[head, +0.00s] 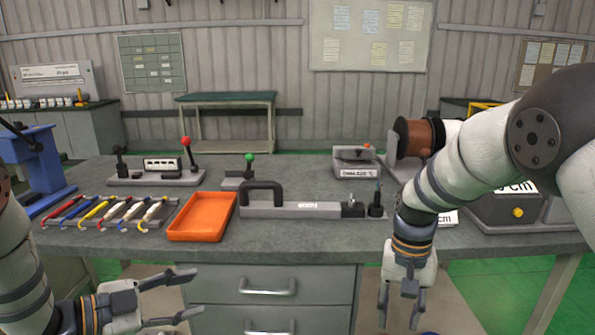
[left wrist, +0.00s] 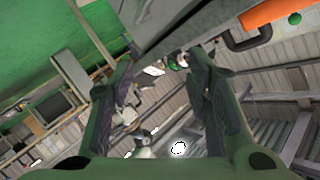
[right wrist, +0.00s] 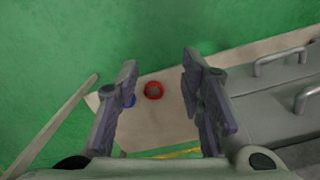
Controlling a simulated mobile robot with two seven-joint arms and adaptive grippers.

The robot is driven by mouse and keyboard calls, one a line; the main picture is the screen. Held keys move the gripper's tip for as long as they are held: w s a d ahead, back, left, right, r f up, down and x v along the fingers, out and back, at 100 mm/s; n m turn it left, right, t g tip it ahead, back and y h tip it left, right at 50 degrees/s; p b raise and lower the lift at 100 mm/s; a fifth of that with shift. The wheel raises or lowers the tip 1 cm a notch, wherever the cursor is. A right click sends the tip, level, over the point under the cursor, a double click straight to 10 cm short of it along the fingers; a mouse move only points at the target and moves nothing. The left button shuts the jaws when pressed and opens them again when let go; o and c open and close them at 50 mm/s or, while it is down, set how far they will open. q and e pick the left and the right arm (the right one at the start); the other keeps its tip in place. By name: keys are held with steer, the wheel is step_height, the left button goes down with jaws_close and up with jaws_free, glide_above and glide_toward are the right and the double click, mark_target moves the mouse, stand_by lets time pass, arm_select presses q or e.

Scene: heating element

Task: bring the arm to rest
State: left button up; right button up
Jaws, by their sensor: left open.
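My left gripper (head: 188,295) is at the lower left of the head view, in front of the bench's front edge. Its fingers are spread and empty, and the left wrist view (left wrist: 160,85) shows nothing between them. My right gripper (head: 399,305) points down in front of the bench, right of the drawers. Neither gripper touches anything that I can see.
The grey workbench (head: 300,242) has drawers (head: 268,290) close to both grippers. On it are an orange tray (head: 201,217), a rack of coloured tools (head: 110,212), a long grey block with a black handle (head: 300,210), and levers (head: 186,145). A red ring (right wrist: 153,90) lies below my right gripper.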

arm_select(q)
steer(key=s+f+n+g+y, duration=0.4)
steer(key=s+f+n+y, duration=0.4)
steer(key=s+f+n, duration=0.7)
arm_select(e)
steer(key=s+d+f+n, duration=0.1)
steer(key=s+d+f, duration=0.1)
steer(key=s+f, duration=0.85)
steer(key=s+d+f+n, duration=0.1)
steer(key=s+d+f, duration=0.1)
steer(key=s+f, duration=0.8)
arm_select(q)
steer(key=s+f+n+g+y, duration=0.1)
steer(key=s+f+g, duration=0.2)
steer(key=s, duration=0.9)
steer(key=s+a+f+n+g+y, duration=0.1)
steer(key=s+f+g+y, duration=0.1)
steer(key=s, duration=1.1)
steer(key=shift+a+f+g, duration=0.25)
steer(key=shift+f+g, duration=0.5)
steer(key=shift+g, duration=0.35)
arm_select(e)
steer(key=s+r+n, duration=0.1)
steer(key=s, duration=1.7)
steer(key=shift+s+a+r+n+g, duration=0.2)
steer(key=shift+r+n+g, duration=0.1)
steer(key=shift+r+g, duration=0.1)
arm_select(q)
steer(key=shift+s, duration=0.1)
